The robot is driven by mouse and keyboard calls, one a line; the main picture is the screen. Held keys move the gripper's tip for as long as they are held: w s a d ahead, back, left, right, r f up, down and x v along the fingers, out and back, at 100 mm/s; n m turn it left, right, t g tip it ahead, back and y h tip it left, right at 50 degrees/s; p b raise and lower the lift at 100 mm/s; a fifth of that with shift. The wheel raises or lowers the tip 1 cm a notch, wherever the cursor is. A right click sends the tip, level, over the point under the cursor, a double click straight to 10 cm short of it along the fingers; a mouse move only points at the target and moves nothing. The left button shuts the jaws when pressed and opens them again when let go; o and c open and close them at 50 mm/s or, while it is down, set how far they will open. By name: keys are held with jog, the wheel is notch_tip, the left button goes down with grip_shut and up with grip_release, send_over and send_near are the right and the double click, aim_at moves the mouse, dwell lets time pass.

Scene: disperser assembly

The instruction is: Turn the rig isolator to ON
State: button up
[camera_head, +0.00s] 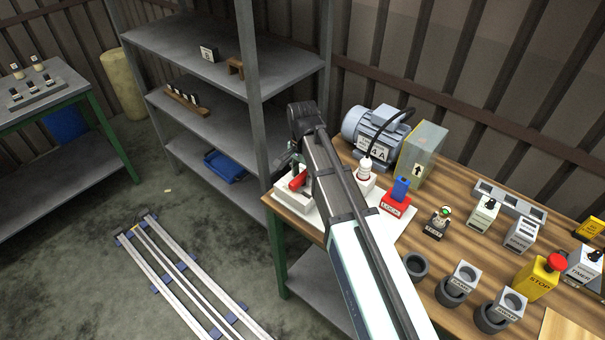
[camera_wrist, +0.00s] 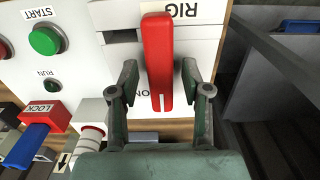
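The rig isolator is a white box (camera_head: 292,203) with a red handle (camera_head: 298,181) at the bench's left end, partly covered by my arm in the head view. In the wrist view the red handle (camera_wrist: 158,50) runs lengthwise up the picture on the white panel (camera_wrist: 210,45). The panel has an upside-down RIG label above and a partly hidden ON mark near the handle's lower end. My gripper (camera_wrist: 159,66) is open, with one finger on each side of the handle. A gap shows on both sides. In the head view the fingers are mostly hidden behind my arm.
A green START button (camera_wrist: 45,39) is on the same panel. A motor (camera_head: 372,133) stands behind; grey shelving (camera_head: 205,60) is to the left.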

aim_at(302, 175)
jog(key=shift+r, duration=0.15)
notch_tip(302, 175, up, 12)
dwell(0.7)
